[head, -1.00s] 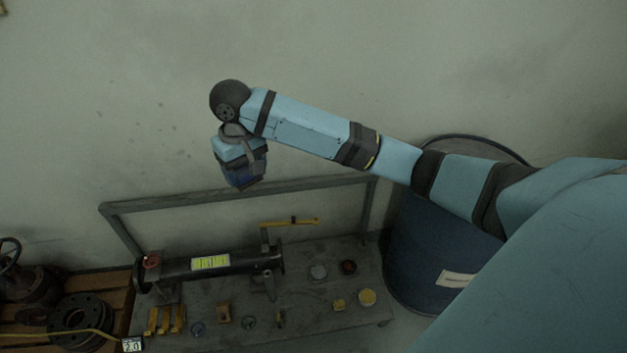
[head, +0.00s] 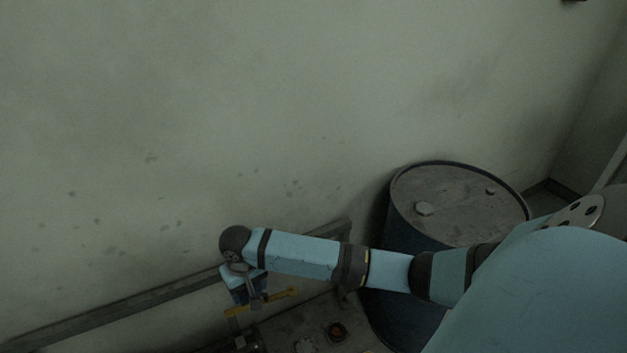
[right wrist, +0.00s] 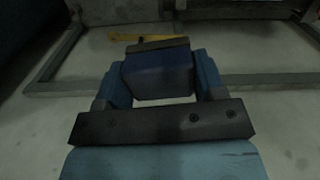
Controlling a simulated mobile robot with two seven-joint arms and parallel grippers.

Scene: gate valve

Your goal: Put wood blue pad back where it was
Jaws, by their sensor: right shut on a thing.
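The wood blue pad, a dark blue block with a darker strip along one edge, sits between the fingers of my right gripper (right wrist: 160,80) in the right wrist view; the pad (right wrist: 160,72) is clasped from both sides. In the head view my right gripper (head: 246,294) is at the lower left of centre, pointing down, in front of the grey rail, and the pad is small and partly hidden by the fingers. My left gripper is in neither view.
The wall area above is clear.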

